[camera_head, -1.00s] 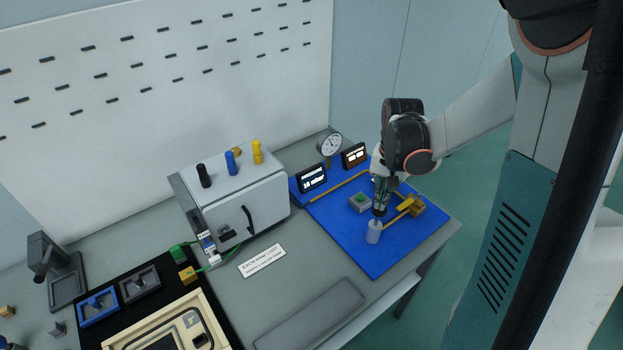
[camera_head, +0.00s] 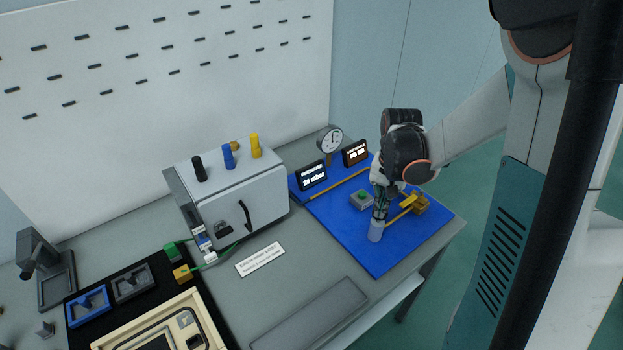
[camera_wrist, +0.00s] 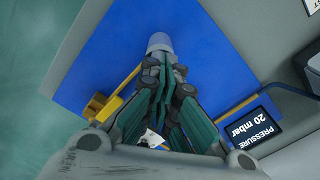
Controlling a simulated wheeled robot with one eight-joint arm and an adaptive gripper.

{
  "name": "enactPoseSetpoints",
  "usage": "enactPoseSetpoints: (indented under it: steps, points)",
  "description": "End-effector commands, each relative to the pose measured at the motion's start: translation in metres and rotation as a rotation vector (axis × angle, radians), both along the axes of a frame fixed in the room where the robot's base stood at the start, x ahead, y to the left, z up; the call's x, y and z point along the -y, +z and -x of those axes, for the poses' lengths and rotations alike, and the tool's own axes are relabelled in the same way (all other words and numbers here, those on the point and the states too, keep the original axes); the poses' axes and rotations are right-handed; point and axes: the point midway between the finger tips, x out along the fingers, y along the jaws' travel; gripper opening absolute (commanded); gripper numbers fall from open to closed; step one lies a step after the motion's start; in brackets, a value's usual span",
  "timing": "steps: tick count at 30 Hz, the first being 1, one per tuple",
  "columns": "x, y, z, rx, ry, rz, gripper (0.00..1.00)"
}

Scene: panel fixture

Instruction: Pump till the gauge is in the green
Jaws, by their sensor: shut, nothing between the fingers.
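The pump on the blue mat (camera_head: 375,262) has a pale grey cylindrical handle (camera_head: 375,232) on a yellow lever (camera_head: 402,212) that runs to a yellow block (camera_head: 421,203). My gripper (camera_head: 379,217) is shut and empty, pointing down with its fingertips at the top of the grey handle. In the wrist view the handle (camera_wrist: 160,42) shows just beyond the closed fingertips; I cannot tell whether they touch. The round gauge (camera_head: 330,139) stands at the mat's back; its needle is too small to read. The pressure display (camera_wrist: 249,132) reads 20 mbar.
A small box with a green button (camera_head: 361,198) sits beside my gripper on the mat. A second dark display (camera_head: 356,153) stands near the gauge. A grey cabinet (camera_head: 240,205) with a black handle stands to the left. The mat's front is clear.

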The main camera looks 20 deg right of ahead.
Motion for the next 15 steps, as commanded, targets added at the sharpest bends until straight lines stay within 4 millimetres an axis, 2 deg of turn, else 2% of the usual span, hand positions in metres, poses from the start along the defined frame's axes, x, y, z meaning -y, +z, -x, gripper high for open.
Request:
enactPoseSetpoints:
  steps: [4, 10, 15]
  points:
    - [0.000, -0.011, 0.000, -0.001, 0.000, -0.001, 0.00]
    - [0.000, -0.003, 0.000, -0.001, 0.000, -0.001, 0.00]
    - [0.000, 0.012, 0.000, -0.001, 0.000, -0.001, 0.00]
